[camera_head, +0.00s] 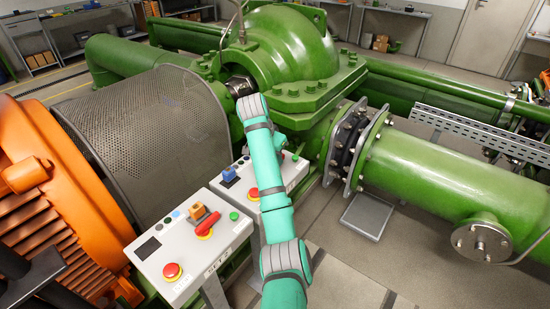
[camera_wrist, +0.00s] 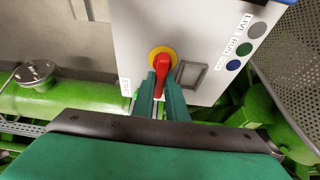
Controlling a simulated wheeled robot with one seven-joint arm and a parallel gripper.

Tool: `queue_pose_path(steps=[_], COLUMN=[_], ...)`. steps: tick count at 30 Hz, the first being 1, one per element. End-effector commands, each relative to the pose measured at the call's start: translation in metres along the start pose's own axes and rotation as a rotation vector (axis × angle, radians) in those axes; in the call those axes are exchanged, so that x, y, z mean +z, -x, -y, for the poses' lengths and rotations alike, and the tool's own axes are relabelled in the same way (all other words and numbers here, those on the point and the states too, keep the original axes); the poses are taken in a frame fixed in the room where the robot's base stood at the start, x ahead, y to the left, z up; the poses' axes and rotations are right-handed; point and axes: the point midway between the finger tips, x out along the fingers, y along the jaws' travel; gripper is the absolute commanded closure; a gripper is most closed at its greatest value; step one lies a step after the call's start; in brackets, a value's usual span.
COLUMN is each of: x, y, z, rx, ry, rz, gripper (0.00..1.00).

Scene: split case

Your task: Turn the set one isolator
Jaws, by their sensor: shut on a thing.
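In the wrist view, a red isolator handle (camera_wrist: 161,66) stands on a yellow round plate (camera_wrist: 153,55) on a pale control panel (camera_wrist: 205,22). My gripper (camera_wrist: 162,82) is shut on the handle, one teal finger on each side of it. The handle points towards the gripper's palm. In the head view my gripper is hidden behind my arm, by the farther control panel (camera_head: 297,172). The nearer control panel (camera_head: 221,251) has its own red handle (camera_head: 208,223) on a yellow plate, with nothing gripping it. I cannot read which set each panel belongs to.
The nearer panel carries a red mushroom button (camera_head: 172,271), an orange-brown block (camera_head: 196,211) and a green button (camera_head: 234,216). A mesh guard (camera_head: 150,130) and orange motor (camera_head: 45,190) stand left. A green pump (camera_head: 290,45) stands behind; a green pipe (camera_head: 440,175) lies right.

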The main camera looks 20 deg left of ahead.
Motion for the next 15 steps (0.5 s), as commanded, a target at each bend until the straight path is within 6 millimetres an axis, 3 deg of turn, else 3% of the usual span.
queue_pose_path(steps=[13, 15], x=[-0.0011, -0.0011], y=[0.0006, 0.0007], z=[-0.0008, -0.0008], rx=[0.004, 0.004], ry=[-0.013, -0.013], rz=[-0.002, -0.002], gripper=[1.00, 0.76])
